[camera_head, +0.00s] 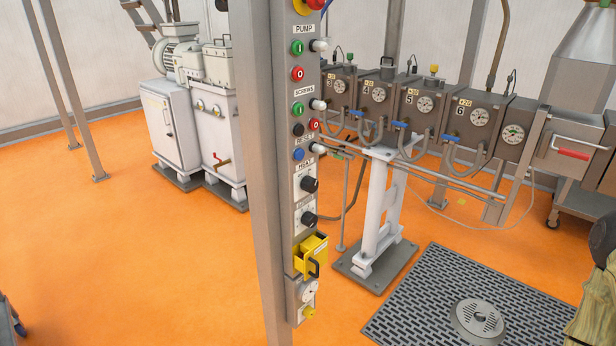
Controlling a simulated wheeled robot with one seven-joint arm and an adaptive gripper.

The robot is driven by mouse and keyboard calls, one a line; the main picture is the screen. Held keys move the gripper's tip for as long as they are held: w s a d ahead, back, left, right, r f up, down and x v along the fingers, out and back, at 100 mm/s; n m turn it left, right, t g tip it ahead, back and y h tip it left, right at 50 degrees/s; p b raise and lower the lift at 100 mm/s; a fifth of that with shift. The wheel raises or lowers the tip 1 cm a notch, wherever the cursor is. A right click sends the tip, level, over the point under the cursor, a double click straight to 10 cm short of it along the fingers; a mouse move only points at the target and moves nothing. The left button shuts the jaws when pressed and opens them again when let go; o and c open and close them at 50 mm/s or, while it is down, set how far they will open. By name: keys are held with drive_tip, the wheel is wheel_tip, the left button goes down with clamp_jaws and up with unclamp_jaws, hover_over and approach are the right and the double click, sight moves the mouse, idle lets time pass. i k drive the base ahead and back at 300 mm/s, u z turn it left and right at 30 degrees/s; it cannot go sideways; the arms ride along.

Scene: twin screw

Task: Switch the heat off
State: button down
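A narrow grey control panel (289,70) stands upright on a post near the middle of the view. A small label reading HEAT (305,163) sits on it, below a blue button (298,154). Directly under that label is a black rotary knob (310,184) on a pale plate. A second black knob (309,218) is below it, under a label too small to read surely. Which way either knob points cannot be told. My gripper is not in view.
Higher on the panel are green buttons (297,48) and red buttons (298,74), labelled PUMP and SCREWS. Extruder barrels with gauges (425,104) stand behind, right. Orange floor (170,270) is clear at left.

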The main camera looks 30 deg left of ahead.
sight(309, 184)
drive_tip(key=k, duration=0.5)
drive_tip(key=u, duration=0.6)
drive_tip(key=i, duration=0.5)
drive_tip(key=u, duration=0.15)
